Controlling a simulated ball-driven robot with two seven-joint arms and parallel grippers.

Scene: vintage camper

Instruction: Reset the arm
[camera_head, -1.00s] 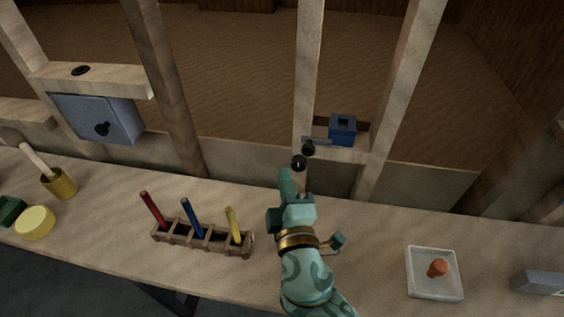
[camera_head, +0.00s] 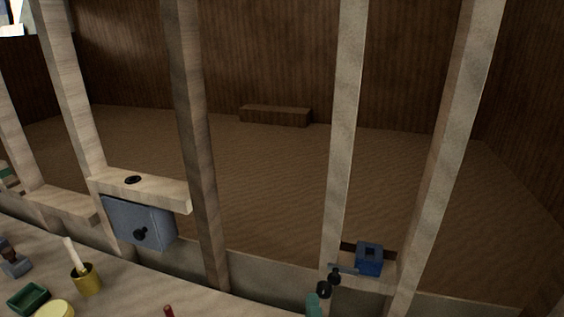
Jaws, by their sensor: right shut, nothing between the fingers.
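The knobs sit in front of a blue block-like fixture (camera_head: 369,260) with a square opening, between two wooden posts. I cannot tell whether the tip touches the lower knob. My left gripper is not in view.
Upright wooden posts (camera_head: 195,150) rise behind the counter. A grey box with a black knob (camera_head: 139,222) hangs under a wooden ledge at left. A yellow cup (camera_head: 87,280) holding a pale stick, a green tray (camera_head: 28,298) and a yellow round piece (camera_head: 54,311) stand at lower left.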

